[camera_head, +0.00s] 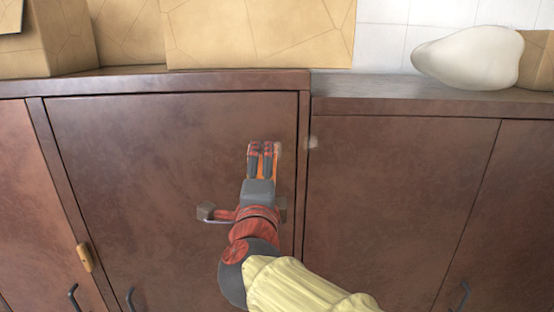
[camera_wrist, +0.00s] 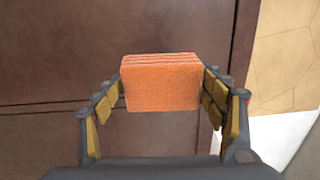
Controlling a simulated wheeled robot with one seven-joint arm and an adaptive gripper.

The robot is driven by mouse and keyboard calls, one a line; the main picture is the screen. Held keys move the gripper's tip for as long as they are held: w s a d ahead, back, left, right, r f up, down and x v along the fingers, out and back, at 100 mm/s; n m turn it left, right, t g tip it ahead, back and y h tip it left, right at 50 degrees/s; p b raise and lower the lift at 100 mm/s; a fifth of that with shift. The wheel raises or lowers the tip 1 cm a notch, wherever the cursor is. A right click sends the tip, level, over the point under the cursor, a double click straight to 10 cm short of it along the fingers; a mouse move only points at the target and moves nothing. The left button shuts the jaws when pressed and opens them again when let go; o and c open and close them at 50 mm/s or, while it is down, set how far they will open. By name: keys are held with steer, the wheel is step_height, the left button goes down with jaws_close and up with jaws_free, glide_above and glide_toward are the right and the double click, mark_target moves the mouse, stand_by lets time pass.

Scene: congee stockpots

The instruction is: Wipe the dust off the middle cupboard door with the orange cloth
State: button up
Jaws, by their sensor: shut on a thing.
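The orange cloth (camera_wrist: 161,90), a thick folded pad, is held between the two fingers of my gripper (camera_wrist: 162,92) in the wrist view. In the head view my gripper (camera_head: 263,150) points up in front of the wide brown cupboard door (camera_head: 130,170), near its upper right part. Only slivers of orange show between the fingers there. A small pale smudge (camera_head: 312,142), perhaps dust, lies just right of the gripper, by the gap towards the door on the right (camera_head: 400,190). I cannot tell whether the cloth touches the door.
Tan patterned boxes (camera_head: 260,35) stand on the countertop (camera_head: 150,83) above. A pale rounded object (camera_head: 468,57) lies on the right counter. Dark handles (camera_head: 130,299) stick out low on the doors. A small wooden piece (camera_head: 84,257) is at the lower left.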

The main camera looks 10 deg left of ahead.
mark_target(305, 148)
steer(key=shift+w, duration=0.1)
steer(key=b+x, duration=0.1)
steer(key=x, duration=0.5)
steer(key=shift+w+a, duration=0.2)
steer(key=shift+w, duration=0.1)
steer(key=shift+x, duration=1)
stand_by(0.8)
steer(key=shift+w+d+b, duration=0.6)
steer(key=shift+d+b, duration=0.55)
steer(key=shift+d, duration=1.25)
steer(key=shift+w+d+b, duration=0.55)
steer(key=shift+d+b, duration=0.65)
steer(key=shift+d, duration=1.15)
steer(key=shift+w+d+b, duration=0.6)
steer(key=shift+d+b, duration=0.55)
steer(key=shift+d, duration=1.25)
steer(key=shift+s+a+r+p, duration=0.1)
steer(key=shift+s+a+p, duration=0.05)
steer(key=shift+a+p, duration=0.4)
steer(key=shift+s+a+p, duration=0.2)
steer(key=shift+a+p, duration=0.1)
steer(key=shift+a, duration=0.4)
steer(key=shift+s+a+p, duration=0.15)
steer(key=shift+a+p, duration=0.15)
steer(key=shift+a, duration=0.35)
